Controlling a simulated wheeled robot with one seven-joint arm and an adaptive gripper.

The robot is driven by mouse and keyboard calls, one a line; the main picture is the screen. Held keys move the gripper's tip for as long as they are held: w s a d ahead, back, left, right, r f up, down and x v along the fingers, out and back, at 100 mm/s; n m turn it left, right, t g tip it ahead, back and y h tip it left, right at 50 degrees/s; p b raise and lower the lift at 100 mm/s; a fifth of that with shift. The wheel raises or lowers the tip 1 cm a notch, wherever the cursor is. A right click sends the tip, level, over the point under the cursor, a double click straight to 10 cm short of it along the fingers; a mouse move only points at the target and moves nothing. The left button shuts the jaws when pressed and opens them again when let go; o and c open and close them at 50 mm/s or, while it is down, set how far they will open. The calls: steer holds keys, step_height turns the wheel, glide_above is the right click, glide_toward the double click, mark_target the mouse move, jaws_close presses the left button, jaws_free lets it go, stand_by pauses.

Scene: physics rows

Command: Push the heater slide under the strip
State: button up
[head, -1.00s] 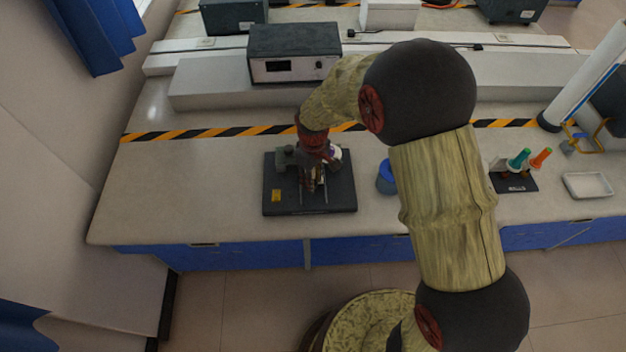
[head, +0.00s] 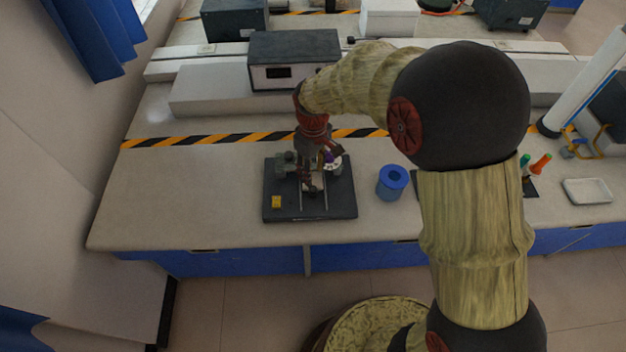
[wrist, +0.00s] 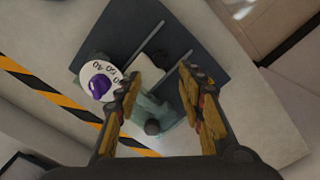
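A dark base plate (head: 335,205) lies on the bench with two thin metal rails on it. A pale block (head: 314,184) sits between the rails and appears to be the heater slide; in the wrist view it is partly hidden by a finger (wrist: 149,70). A grey-green body with a dark round knob (wrist: 152,127) stands at the back end of the rails. A white numbered dial with a purple knob (wrist: 99,86) is beside it. I cannot pick out the strip clearly. My gripper (wrist: 161,76) is open above the rails, its fingers apart and holding nothing.
A blue cup (head: 391,182) stands right of the plate. A boxed instrument (head: 294,60) stands behind, past the striped tape. A small tray (head: 587,191) is far right. The bench left of the plate is clear.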

steer(key=shift+r, duration=1.9)
steer(key=shift+c, duration=0.5)
